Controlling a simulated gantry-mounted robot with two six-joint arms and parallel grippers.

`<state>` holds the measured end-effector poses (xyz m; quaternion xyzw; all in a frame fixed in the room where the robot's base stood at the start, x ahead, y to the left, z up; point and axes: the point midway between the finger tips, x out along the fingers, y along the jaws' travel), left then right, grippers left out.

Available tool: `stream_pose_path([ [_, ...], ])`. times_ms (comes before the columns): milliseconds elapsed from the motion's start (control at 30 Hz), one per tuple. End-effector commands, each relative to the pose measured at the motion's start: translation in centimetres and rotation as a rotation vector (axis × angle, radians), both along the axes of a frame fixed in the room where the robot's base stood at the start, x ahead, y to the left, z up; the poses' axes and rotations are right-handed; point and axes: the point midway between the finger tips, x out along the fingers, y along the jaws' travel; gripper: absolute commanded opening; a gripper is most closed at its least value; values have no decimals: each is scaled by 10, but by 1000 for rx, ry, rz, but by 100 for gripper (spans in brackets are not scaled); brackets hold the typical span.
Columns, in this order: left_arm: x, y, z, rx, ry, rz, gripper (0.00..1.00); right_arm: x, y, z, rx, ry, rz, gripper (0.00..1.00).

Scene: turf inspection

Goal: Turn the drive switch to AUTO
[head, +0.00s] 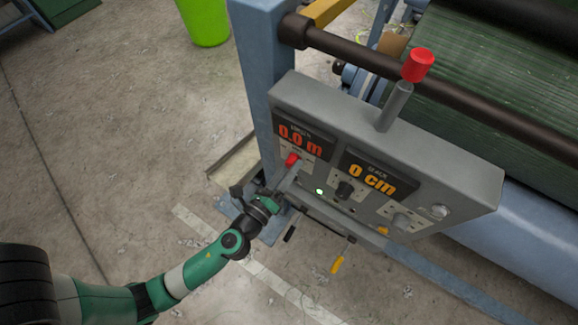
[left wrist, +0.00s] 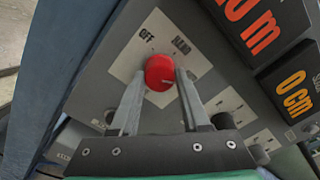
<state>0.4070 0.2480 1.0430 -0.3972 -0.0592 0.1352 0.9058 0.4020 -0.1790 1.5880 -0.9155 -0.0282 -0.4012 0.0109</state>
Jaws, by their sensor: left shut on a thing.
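The drive switch is a red knob (head: 292,159) at the left end of the grey control panel (head: 455,185), under the red "0.0 m" display (head: 300,140). In the left wrist view the red knob (left wrist: 160,70) sits on a pale plate (left wrist: 190,40) marked OFF and HAND. No AUTO mark can be read; my gripper covers part of the plate. My left gripper (head: 287,178) is shut on the knob, one finger on each side, as the left wrist view also shows (left wrist: 158,85). Which mark the knob points to I cannot tell. My right gripper is not in view.
A black knob (head: 346,189), a lit green lamp (head: 319,191) and a grey knob (head: 401,220) lie to the right on the panel. A red-topped lever (head: 418,66) stands above it. Tools hang below. A blue post (head: 262,90) rises at the left; open floor (head: 120,130) lies further left.

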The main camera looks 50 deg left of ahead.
Motion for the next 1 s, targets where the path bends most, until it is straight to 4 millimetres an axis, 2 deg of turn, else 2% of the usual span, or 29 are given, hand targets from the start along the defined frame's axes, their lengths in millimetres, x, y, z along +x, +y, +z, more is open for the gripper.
stream_pose_path([
  [500,0,0,0,20,5,0,0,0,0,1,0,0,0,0],
  [533,0,0,0,20,5,0,52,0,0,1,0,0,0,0],
  [667,0,0,0,19,5,1,75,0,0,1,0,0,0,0],
  [1000,-2,-1,-1,18,6,-1,76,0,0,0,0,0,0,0],
])
